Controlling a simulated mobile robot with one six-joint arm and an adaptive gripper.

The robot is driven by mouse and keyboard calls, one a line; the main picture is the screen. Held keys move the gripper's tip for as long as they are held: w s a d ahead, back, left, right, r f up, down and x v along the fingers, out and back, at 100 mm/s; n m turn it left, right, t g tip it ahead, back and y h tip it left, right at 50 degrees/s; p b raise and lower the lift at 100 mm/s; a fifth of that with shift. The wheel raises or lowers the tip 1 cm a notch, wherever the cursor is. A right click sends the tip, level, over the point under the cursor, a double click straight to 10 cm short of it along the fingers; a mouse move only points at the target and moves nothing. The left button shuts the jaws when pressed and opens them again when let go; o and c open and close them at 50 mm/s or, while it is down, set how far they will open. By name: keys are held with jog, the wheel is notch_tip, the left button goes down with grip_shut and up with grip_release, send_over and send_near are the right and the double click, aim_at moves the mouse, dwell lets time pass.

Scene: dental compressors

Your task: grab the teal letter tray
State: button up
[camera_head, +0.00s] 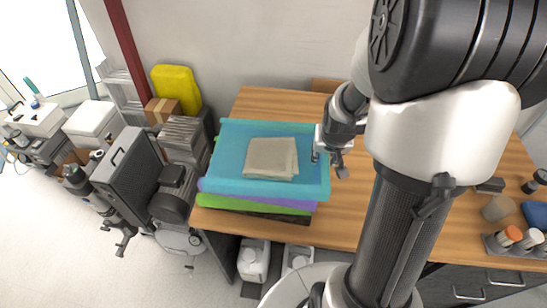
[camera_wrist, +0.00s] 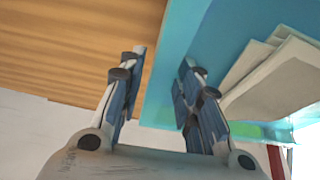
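The teal letter tray (camera_head: 232,150) lies on top of a stack near the left end of the wooden table, with a folded beige cloth or paper (camera_head: 271,158) in it. My gripper (camera_head: 328,165) is at the tray's right edge, pointing down. In the wrist view my gripper (camera_wrist: 163,60) has its two fingers apart. The tray (camera_wrist: 190,30) fills the right side there, and its edge runs through the gap between the fingers. I cannot tell whether either finger touches the tray.
A purple tray (camera_head: 262,202) and a green tray (camera_head: 235,206) lie under the teal one. The wooden table (camera_head: 345,215) is bare just right of the stack. Bottles in a rack (camera_head: 515,240) stand at the far right. Equipment and a yellow container (camera_head: 177,88) stand left of the table.

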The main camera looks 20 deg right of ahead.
grip_shut()
dwell(0.5)
